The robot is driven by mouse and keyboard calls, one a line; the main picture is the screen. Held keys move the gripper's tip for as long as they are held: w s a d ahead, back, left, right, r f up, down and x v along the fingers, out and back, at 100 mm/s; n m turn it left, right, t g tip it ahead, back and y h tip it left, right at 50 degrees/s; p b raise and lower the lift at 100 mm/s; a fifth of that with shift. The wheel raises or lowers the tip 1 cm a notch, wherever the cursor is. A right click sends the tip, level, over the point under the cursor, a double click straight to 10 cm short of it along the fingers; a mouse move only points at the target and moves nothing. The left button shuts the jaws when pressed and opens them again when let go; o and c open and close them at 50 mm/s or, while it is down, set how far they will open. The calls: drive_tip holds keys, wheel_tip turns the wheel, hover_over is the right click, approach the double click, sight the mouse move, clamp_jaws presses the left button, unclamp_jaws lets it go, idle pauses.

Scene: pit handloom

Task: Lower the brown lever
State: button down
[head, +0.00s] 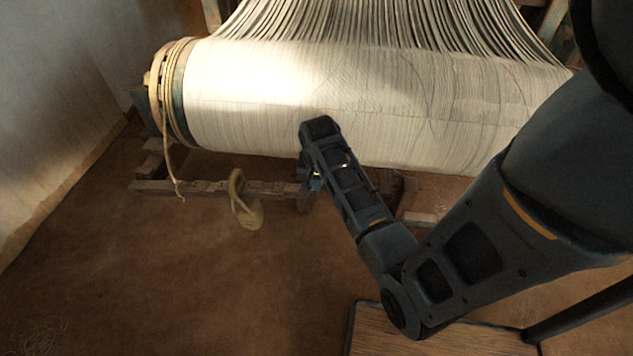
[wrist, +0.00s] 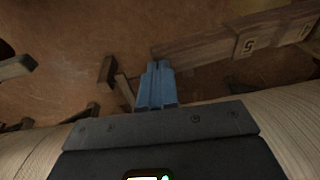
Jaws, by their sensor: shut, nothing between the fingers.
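My gripper (wrist: 159,66) shows in the wrist view as two blue fingers, closed together with nothing between them. In the head view the arm's end is in front of the cloth roll, and the fingers are mostly hidden. Brown wooden pieces lie around it, and I cannot tell for certain which is the brown lever. A short dark wooden piece (wrist: 107,72) stands left of the fingertips in the wrist view, apart from them. A brown wooden piece (head: 304,202) shows just below the arm's end in the head view.
The large white cloth roll (head: 260,95) spans the loom behind my arm. A low wooden rail (head: 210,187) runs under it, with a coiled rope (head: 246,212) hanging there. The brown floor (head: 180,290) in front is clear.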

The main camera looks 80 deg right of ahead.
wheel_tip(320, 180, down, 11)
drive_tip(key=s+t+b, duration=0.1)
drive_tip(key=t+b, duration=0.1)
drive_tip(key=b, duration=0.3)
drive_tip(key=shift+s+r+b, duration=0.15)
drive_tip(key=shift+s+b, duration=0.2)
drive_tip(key=shift+b, duration=0.05)
drive_tip(key=shift+a, duration=0.1)
drive_tip(key=w+p+v, duration=0.1)
drive_tip(key=p+v, duration=0.4)
drive_tip(key=v, duration=1)
drive_tip(key=shift+r, duration=0.4)
